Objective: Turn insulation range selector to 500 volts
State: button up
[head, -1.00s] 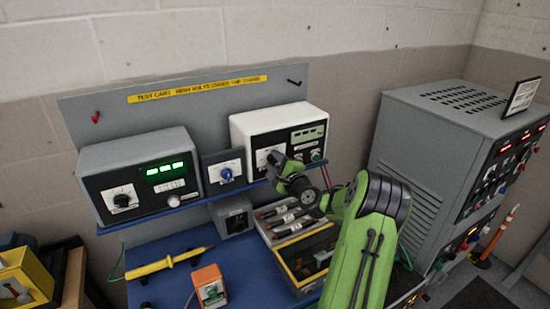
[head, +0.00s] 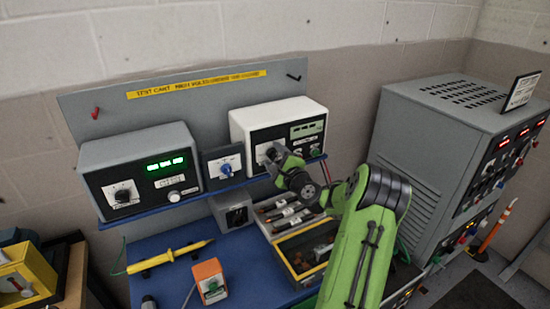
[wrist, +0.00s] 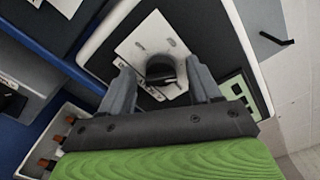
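The white instrument (head: 277,111) stands on the raised shelf of the test cart. Its black front carries a green display (head: 306,130) and a white dial plate, which the wrist view shows close up (wrist: 135,48). A dark round selector knob (wrist: 162,69) with a pale pointer mark sits on that plate. My gripper (head: 272,156) is at the left part of the instrument's front and partly hides the dial in the head view. In the wrist view my gripper (wrist: 160,75) is open, with one finger on each side of the knob and gaps showing. The dial's markings are too small to read.
A grey instrument (head: 135,152) with a lit display and a small blue-knob box (head: 226,164) stand to the left. Below are an open tool case (head: 300,262), a yellow probe (head: 170,257) and an orange device (head: 209,280). A large grey cabinet (head: 425,150) stands right.

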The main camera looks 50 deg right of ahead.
jog(key=b+v, duration=0.4)
jog(key=v, duration=1.1)
jog(key=shift+s, duration=0.35)
jog(key=shift+a, duration=0.1)
